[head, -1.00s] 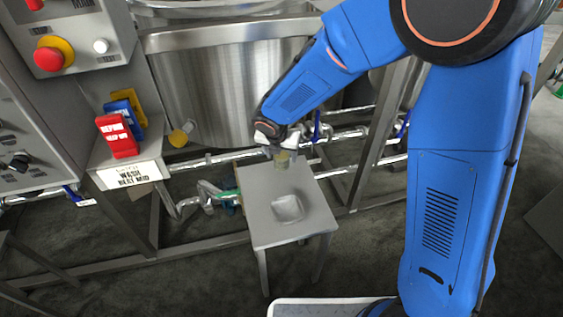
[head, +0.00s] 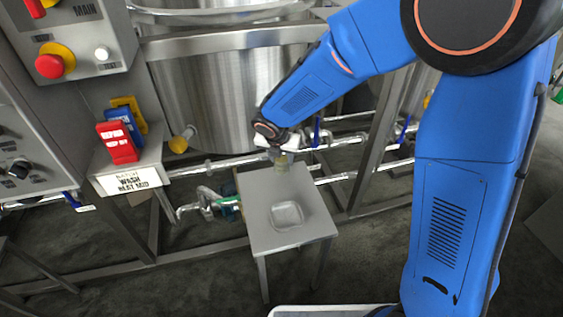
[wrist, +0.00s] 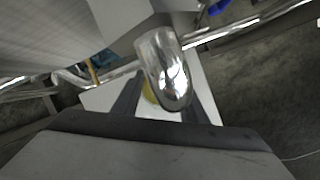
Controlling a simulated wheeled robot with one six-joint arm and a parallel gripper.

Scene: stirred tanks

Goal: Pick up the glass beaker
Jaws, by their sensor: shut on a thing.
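In the wrist view, the two dark fingers (wrist: 160,100) stand either side of a yellow patch of the beaker (wrist: 150,93). A shiny metal pipe end hides much of the beaker there. I cannot tell whether the beaker touches the stand.
The shiny pipe end (wrist: 165,75) is close to my gripper in the wrist view. A shallow square dish (head: 286,215) sits on the stand. A steel tank (head: 200,95) and pipes stand behind.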

